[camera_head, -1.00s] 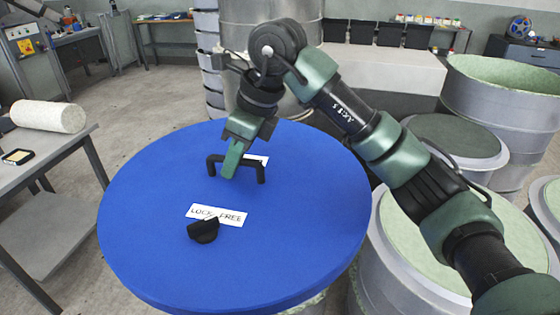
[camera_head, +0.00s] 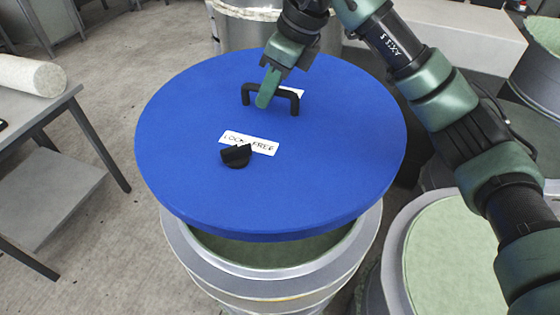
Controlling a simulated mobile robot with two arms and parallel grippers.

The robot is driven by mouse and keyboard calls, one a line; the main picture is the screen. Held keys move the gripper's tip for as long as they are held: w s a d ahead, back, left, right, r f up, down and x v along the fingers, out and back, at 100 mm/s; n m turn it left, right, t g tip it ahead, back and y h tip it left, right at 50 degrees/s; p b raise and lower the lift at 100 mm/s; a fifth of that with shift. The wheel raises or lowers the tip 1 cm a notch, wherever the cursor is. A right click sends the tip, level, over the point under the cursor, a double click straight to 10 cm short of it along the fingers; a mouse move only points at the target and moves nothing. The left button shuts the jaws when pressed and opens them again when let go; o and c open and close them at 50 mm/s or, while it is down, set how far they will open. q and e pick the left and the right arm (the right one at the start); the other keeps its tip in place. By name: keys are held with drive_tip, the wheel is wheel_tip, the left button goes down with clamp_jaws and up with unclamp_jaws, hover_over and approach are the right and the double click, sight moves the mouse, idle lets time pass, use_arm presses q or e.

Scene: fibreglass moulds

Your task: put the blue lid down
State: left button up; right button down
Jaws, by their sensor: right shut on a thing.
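The round blue lid (camera_head: 340,160) is held above an open round metal mould (camera_head: 290,286) with a pale green inside. A gap shows between the lid's front edge and the mould's rim. The lid has a black bar handle (camera_head: 294,104), a white label reading LOCK FREE (camera_head: 262,146) and a black knob (camera_head: 236,156). My right gripper (camera_head: 265,98) is shut on the handle. The lid hides the back part of the mould's opening. My left gripper is not in view.
Another round mould with a pale green top (camera_head: 450,250) stands at the lower right. A grey table (camera_head: 60,120) with a pale roll (camera_head: 32,74) is at the left. Another large metal drum (camera_head: 235,32) stands behind the lid, close to its far edge. Bare floor (camera_head: 100,240) lies between table and moulds.

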sight(272, 112)
drive_tip(key=f, duration=0.2)
drive_tip(key=f+p, duration=0.1)
drive_tip(key=f, duration=0.3)
drive_tip(key=shift+s+a+f, duration=0.1)
drive_tip(key=shift+s+f, duration=0.1)
drive_tip(key=shift+s, duration=0.1)
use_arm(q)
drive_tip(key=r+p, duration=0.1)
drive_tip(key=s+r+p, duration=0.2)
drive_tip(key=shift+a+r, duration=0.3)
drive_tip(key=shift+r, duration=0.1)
use_arm(e)
wheel_tip(272, 112, down, 13)
drive_tip(key=shift+w, duration=0.2)
drive_tip(key=c, duration=1.6)
unclamp_jaws()
drive_tip(key=shift+f, duration=0.15)
drive_tip(key=shift+c, duration=0.2)
drive_tip(key=shift+o, duration=1.2)
drive_tip(key=shift+s, duration=0.1)
use_arm(q)
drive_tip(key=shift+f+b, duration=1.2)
drive_tip(key=shift+b, duration=0.05)
use_arm(e)
drive_tip(key=shift+v, duration=6.1)
